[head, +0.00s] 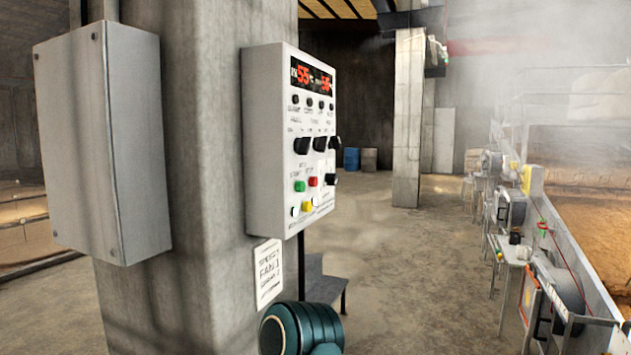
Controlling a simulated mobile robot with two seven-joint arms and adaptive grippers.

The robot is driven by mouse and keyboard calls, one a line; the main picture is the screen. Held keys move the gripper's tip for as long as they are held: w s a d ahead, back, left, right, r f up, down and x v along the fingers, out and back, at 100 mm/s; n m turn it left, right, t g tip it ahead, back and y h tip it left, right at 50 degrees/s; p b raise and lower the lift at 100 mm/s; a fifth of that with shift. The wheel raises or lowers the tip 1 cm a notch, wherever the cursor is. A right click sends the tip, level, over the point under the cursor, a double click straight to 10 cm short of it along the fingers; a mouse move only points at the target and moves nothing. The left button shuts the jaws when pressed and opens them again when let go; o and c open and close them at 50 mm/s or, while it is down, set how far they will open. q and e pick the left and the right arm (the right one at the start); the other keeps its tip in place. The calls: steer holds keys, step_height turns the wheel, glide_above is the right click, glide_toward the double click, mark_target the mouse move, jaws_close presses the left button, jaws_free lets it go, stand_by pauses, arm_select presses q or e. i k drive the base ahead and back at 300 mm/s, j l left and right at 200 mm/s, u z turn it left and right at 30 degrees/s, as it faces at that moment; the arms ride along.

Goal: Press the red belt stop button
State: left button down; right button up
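A white control panel (262,140) is mounted on the concrete pillar, left of the middle in the head view, and is seen at an angle. Its red button (312,181) is in the lower part of the face, just right of a green button (299,186). A yellow button (307,206) and a white one sit below them. Black knobs and a red lit display (311,78) are higher up. The small labels are too blurred to read, so I cannot confirm which button is the belt stop. Neither gripper is in view, and nothing covers the red button.
A grey box (88,140) sticks out from the pillar (205,120) at the left. A white sign (268,272) hangs below the panel, with grey steps (322,285) behind. A line of machinery (560,290) runs along the right, with steam above. The concrete floor (420,270) between is clear.

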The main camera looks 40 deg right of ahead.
mark_target(313, 181)
steer(key=l+u, duration=0.2)
steer(key=l, duration=3.25)
